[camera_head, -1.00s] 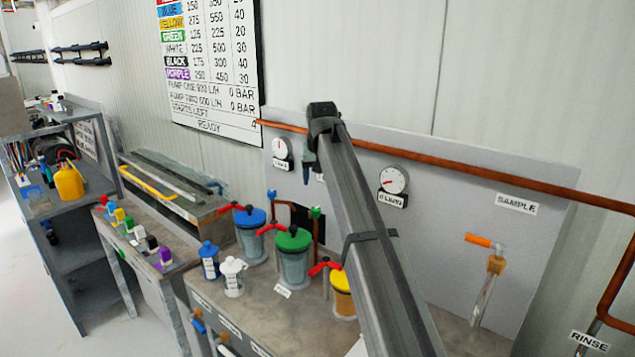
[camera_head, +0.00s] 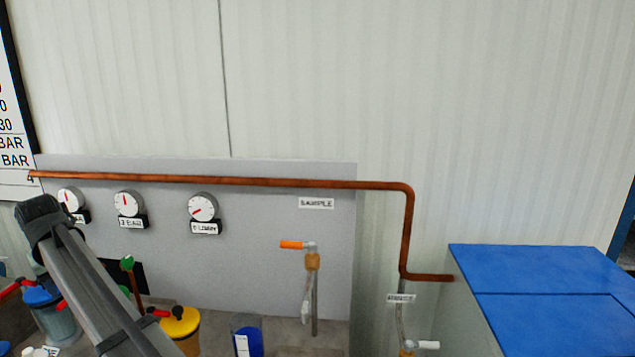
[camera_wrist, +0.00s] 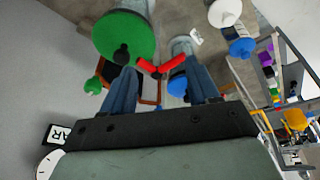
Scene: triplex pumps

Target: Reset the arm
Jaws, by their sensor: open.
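My arm reaches up from the lower left in the head view, in front of the grey gauge panel (camera_head: 270,260). My gripper (camera_wrist: 165,75) shows in the wrist view with its two blue fingers spread apart and nothing between them. Beyond the fingers are a green-lidded pump (camera_wrist: 124,36), red handles (camera_wrist: 155,68) and a blue-lidded pump (camera_wrist: 178,84). I cannot tell whether the fingers touch any of them. My fingers are not clearly visible in the head view.
A yellow-lidded pump (camera_head: 180,322) and a blue container (camera_head: 248,340) stand near my arm. Gauges (camera_head: 203,207) and a copper pipe (camera_head: 300,184) run along the panel. A sample tap (camera_head: 312,262) is right of them. A blue-topped cabinet (camera_head: 540,280) stands at the far right.

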